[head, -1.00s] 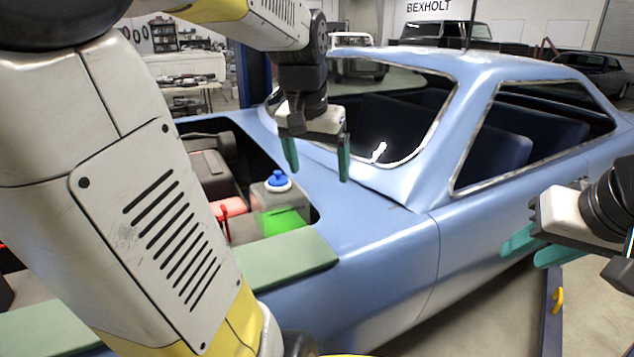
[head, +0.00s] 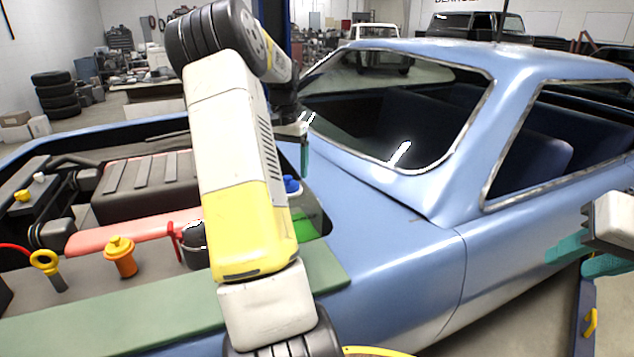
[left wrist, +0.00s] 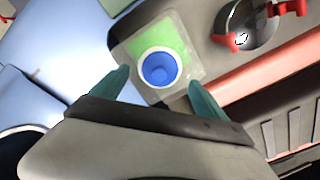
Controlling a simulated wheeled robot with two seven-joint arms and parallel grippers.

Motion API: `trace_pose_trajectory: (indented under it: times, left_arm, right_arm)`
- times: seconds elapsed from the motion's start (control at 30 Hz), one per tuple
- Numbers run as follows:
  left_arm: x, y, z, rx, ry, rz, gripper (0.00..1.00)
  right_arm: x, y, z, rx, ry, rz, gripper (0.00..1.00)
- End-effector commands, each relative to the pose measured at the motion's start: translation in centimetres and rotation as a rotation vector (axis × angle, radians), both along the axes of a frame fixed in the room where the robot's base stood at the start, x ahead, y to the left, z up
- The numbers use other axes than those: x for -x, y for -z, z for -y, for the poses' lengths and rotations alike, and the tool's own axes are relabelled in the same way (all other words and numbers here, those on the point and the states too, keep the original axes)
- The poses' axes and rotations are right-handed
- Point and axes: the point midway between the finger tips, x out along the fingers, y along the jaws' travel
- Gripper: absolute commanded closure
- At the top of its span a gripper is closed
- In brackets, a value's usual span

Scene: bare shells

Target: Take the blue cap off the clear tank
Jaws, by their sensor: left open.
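The blue cap (head: 291,185) sits on the clear tank (head: 318,222), which holds green liquid, inside the open engine bay. My arm hides part of both in the head view. My left gripper (head: 304,152) is mostly hidden behind my arm there, with one teal finger showing above the cap. In the left wrist view the cap (left wrist: 160,68) lies between the two spread fingertips of the left gripper (left wrist: 159,77), which is open and empty. The clear tank (left wrist: 184,28) shows around the cap. My right gripper (head: 568,258) is open and empty beside the car.
The engine bay holds an orange cap (head: 120,255), a yellow ring handle (head: 44,262), a red pipe (head: 118,232) and a dark container with a red handle (head: 193,243). A green mat (head: 160,300) covers the fender. The blue fender (head: 390,255) is clear.

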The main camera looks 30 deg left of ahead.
Motion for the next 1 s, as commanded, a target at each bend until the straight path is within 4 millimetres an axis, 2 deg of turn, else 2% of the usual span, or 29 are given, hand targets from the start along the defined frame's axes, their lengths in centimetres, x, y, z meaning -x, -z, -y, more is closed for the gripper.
trace_pose_trajectory:
  times: [0.1, 0.23, 0.53, 0.57, 0.87, 1.0]
  left_arm:
    - [-0.1, 2.0, 0.0, 0.003, 0.0, -0.002, 0.15]
    - [-0.1, 3.6, -0.1, 0.001, 0.0, -0.001, 0.15]
    - [-0.2, 4.2, 0.0, 0.0, 0.0, 0.001, 0.15]
    - [-0.2, 4.2, 0.0, 0.0, 0.0, 0.001, 0.19]
    - [-0.2, 4.2, 0.0, 0.0, 0.0, 0.001, 0.78]
    - [-0.2, 4.1, 0.0, -0.001, 0.0, 0.001, 0.8]
  right_arm:
    - [0.0, 0.0, 0.0, 0.0, 0.0, 0.0, 0.64]
    - [0.0, 0.0, 0.0, 0.0, 0.0, 0.0, 0.64]
    - [0.0, 0.0, 0.0, 0.0, 0.0, 0.0, 0.64]
    - [0.0, 0.0, 0.0, 0.0, 0.0, 0.0, 0.64]
    - [0.0, 0.0, 0.0, 0.0, 0.0, 0.0, 0.64]
    - [0.0, 0.0, 0.0, 0.0, 0.0, 0.0, 0.64]
